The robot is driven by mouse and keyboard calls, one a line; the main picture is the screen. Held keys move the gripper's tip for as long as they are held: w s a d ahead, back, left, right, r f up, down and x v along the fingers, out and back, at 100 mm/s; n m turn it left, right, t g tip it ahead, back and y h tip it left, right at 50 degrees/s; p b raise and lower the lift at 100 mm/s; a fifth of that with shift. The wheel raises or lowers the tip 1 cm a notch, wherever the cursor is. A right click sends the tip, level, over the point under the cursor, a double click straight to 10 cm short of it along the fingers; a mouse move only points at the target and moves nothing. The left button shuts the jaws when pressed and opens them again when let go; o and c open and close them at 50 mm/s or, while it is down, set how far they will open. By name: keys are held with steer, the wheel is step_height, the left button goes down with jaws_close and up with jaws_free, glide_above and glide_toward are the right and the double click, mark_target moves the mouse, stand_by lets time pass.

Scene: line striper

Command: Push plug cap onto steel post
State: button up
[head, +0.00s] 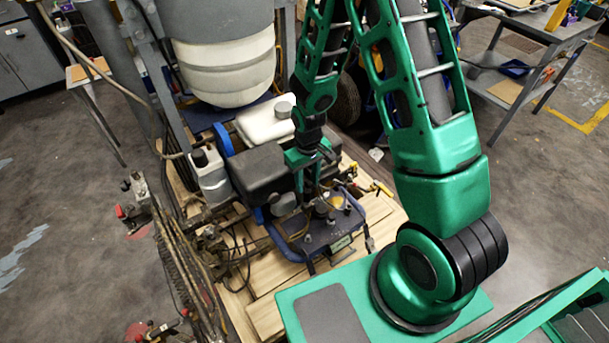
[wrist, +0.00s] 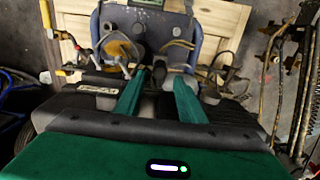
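My gripper (wrist: 158,84) shows in the wrist view as two green fingers with a clear gap between their tips. Dark parts, including a black piece (wrist: 159,72), show in and just beyond this gap; I cannot tell whether it is the plug cap, and no finger clearly grips it. In the head view my gripper (head: 310,188) hangs down over the engine, beside its black cover, with its fingertips hard to make out. Beyond the fingers, small grey upright parts (wrist: 138,28) stand on the blue-grey plate (wrist: 190,48). I cannot single out the steel post with certainty.
The machine's black engine cover (head: 262,170) and white tank (head: 265,122) stand close left of my gripper. Cables and hoses (head: 235,255) crowd the left side. Wooden boards (head: 268,312) lie underneath. A grey cart (head: 540,50) stands far right; open floor lies between.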

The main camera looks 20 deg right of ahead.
mark_target(307, 191)
steer(key=shift+f, duration=2.5)
steer(key=shift+r, duration=0.1)
steer(key=c, duration=0.9)
